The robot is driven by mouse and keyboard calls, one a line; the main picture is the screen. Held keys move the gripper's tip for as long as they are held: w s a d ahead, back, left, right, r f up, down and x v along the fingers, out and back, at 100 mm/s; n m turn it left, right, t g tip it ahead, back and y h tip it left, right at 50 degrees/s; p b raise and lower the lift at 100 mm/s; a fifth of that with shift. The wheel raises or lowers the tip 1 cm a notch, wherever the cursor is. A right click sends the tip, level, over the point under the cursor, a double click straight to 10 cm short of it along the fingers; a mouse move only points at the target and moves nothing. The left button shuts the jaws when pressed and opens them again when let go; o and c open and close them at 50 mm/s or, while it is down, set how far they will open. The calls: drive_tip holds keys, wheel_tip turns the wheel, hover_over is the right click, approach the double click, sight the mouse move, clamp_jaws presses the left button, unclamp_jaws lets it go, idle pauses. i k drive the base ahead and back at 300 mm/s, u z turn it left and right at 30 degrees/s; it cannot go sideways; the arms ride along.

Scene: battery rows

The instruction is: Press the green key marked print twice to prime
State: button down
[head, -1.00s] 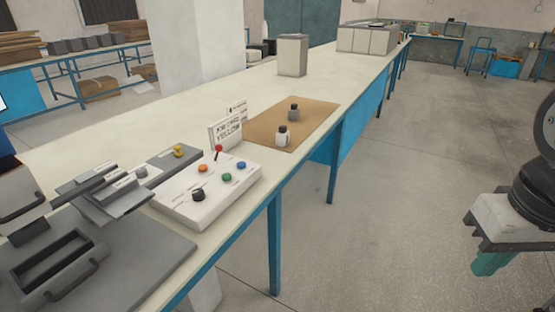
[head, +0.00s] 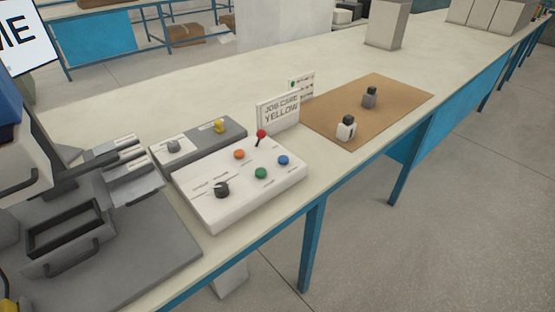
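The green key (head: 261,173) is a round button on the front of a white control box (head: 215,207) on the bench. A blue key (head: 283,160) is to its right, an orange key (head: 239,154) behind it to the left, and a black knob (head: 222,189) to its left. A red-topped lever (head: 261,135) stands at the box's back edge. The labels on the box are too small to read. My gripper is not in this view.
A grey box with a yellow knob (head: 219,126) stands behind the control box. A "JOB CARD YELLOW" sign (head: 279,115) stands beside it. Two small bottles, one white (head: 346,131) and one grey (head: 369,99), stand on a brown mat (head: 405,95). A grey machine (head: 120,260) is at left.

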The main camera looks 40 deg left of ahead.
sight(260, 172)
drive_tip(key=u, duration=0.55)
drive_tip(key=i, duration=0.9)
drive_tip(key=u, duration=0.8)
